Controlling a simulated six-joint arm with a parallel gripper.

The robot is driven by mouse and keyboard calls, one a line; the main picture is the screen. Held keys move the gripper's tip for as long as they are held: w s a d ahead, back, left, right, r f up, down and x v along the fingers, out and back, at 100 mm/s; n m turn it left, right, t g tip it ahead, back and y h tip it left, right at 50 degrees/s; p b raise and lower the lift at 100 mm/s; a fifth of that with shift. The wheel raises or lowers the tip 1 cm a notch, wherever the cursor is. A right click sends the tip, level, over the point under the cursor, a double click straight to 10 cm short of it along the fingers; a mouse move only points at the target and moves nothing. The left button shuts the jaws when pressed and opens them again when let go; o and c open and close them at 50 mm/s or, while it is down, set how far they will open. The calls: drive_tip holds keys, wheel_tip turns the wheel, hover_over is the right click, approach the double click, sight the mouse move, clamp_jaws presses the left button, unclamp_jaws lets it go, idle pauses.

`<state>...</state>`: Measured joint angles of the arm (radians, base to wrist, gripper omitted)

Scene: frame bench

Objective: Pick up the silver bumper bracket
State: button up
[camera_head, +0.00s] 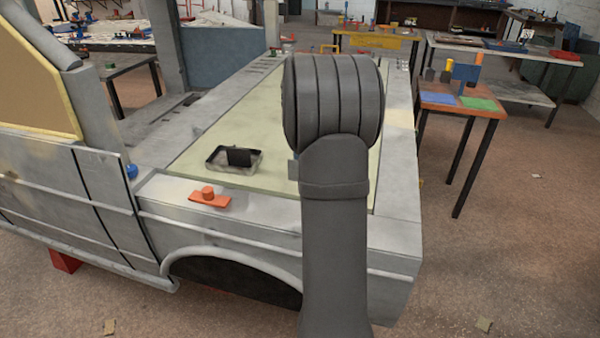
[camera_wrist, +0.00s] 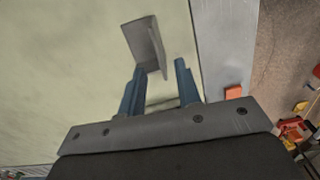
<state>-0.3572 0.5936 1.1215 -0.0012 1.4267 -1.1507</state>
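The silver bumper bracket (camera_wrist: 144,42) shows in the wrist view as a bent grey plate on the pale green surface. Its lower end reaches toward the gap between the fingertips, close to the left finger. My gripper (camera_wrist: 160,68) is open, with blue fingers on either side of that end; I cannot tell whether either touches it. In the head view my arm hides most of the gripper and the bracket; only a small grey-blue piece shows at the arm's left edge.
The pale green bed (camera_head: 200,148) lies inside grey rails. A black tray (camera_head: 215,164) holding a dark upright plate sits on it at left. An orange knobbed piece (camera_head: 209,198) rests on the near rail. A side table (camera_head: 450,108) stands at right. Much of the bed is clear.

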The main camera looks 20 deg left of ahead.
drive_tip(key=f, duration=0.9)
drive_tip(key=shift+a, duration=0.3)
drive_tip(key=shift+c, duration=0.2)
clamp_jaws()
